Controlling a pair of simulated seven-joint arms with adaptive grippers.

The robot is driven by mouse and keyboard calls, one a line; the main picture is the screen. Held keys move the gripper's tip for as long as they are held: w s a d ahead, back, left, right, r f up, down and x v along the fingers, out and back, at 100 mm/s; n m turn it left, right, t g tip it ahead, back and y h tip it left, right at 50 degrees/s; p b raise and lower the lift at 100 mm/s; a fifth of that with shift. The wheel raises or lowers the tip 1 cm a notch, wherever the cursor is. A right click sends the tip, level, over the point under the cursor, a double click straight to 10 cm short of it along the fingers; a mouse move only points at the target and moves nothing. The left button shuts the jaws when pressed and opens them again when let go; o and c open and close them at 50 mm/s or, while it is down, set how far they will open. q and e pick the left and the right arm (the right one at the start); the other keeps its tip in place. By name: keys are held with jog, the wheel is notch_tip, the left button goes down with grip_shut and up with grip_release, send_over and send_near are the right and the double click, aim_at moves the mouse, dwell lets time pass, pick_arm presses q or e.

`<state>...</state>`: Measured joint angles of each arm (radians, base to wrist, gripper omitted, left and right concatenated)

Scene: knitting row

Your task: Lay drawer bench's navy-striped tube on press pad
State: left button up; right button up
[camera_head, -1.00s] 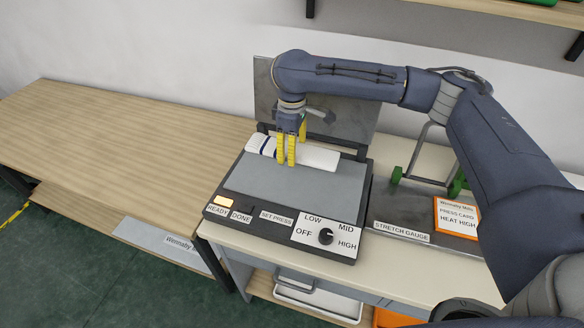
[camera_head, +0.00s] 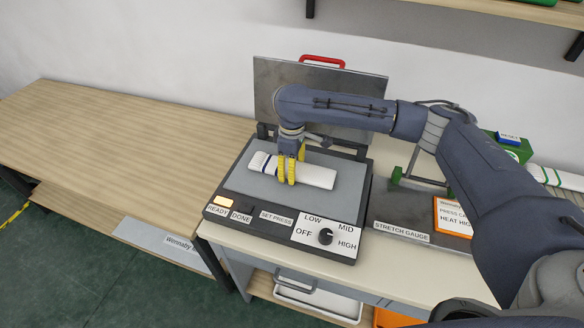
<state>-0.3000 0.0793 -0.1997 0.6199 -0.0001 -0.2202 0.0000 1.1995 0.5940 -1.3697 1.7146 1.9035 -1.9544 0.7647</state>
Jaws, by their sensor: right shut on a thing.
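The white tube with navy stripes (camera_head: 318,177) lies lengthwise over the grey press pad (camera_head: 340,204); its navy-striped end points left. My right gripper (camera_head: 287,178) has yellow fingers closed around the tube left of its middle. The tube looks to be at or just above the pad; I cannot tell whether it touches. The press lid (camera_head: 345,84) stands open behind the pad. My left gripper is not in view.
A green-striped tube (camera_head: 557,178) lies at the far right, near a green box (camera_head: 512,147). The wooden table (camera_head: 120,140) at left is bare.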

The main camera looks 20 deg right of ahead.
jog(key=shift+f, duration=0.1)
jog(key=o, duration=0.9)
notch_tip(320, 180, up, 12)
jog(key=shift+r, duration=0.15)
dwell(0.3)
jog(key=shift+a, duration=0.1)
dwell(0.3)
